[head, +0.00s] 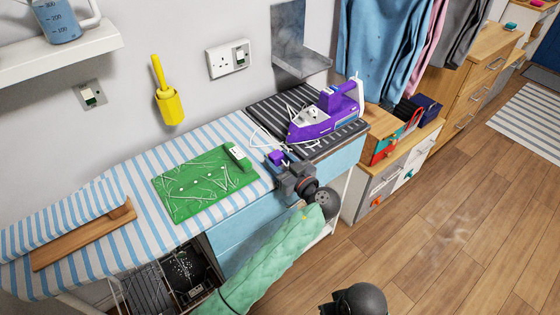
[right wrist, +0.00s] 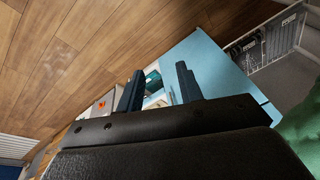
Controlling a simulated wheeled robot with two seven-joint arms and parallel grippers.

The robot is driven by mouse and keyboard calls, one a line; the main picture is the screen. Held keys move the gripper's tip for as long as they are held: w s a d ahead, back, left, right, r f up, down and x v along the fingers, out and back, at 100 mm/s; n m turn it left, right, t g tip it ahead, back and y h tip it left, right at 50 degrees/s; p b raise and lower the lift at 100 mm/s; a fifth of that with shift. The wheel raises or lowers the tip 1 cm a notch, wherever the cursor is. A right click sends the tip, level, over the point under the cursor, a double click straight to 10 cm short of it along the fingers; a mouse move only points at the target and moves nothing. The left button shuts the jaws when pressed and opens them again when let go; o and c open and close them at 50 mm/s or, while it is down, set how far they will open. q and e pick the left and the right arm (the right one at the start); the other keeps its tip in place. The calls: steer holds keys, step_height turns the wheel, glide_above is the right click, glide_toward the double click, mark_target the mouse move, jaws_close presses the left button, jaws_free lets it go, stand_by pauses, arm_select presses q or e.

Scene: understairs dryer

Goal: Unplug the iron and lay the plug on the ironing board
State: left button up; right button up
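The purple iron (head: 325,112) rests on a dark ribbed stand (head: 263,112) at the right end of the striped ironing board (head: 100,245). Its white cord (head: 258,137) loops down toward my left gripper. My left gripper (head: 279,160) is at the board's right front edge, shut on a small purple block that looks like the plug (head: 276,158). The fingers partly hide it, and I cannot tell whether it touches the board. The wall socket (head: 229,59) above shows its left outlet bare. My right gripper (right wrist: 158,88) is open and empty in the right wrist view.
A green patterned mat (head: 190,190) with a small white-and-green block (head: 238,156) lies on the board. A wooden sleeve board (head: 85,235) is at left. A yellow holder (head: 170,104) hangs on the wall. Clothes (head: 375,50) hang at right. Floor at lower right is clear.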

arm_select(q)
steer(key=shift+o, duration=1.1)
steer(key=shift+s+d, duration=0.15)
steer(key=shift+s, duration=0.05)
steer(key=b+v, duration=0.2)
steer(key=v, duration=0.5)
steer(key=shift+s, duration=0.15)
arm_select(e)
steer(key=shift+t+y, duration=0.4)
steer(key=a+f, duration=0.1)
steer(key=f, duration=0.1)
steer(key=w+a+f, duration=0.1)
steer(key=a+f, duration=0.1)
steer(key=shift+w+a+f, duration=0.1)
steer(key=shift+w+f, duration=0.05)
arm_select(q)
steer(key=shift+d, duration=0.1)
arm_select(e)
steer(key=shift+w+r, duration=0.1)
steer(key=shift+r, duration=0.25)
steer(key=shift+f, duration=0.1)
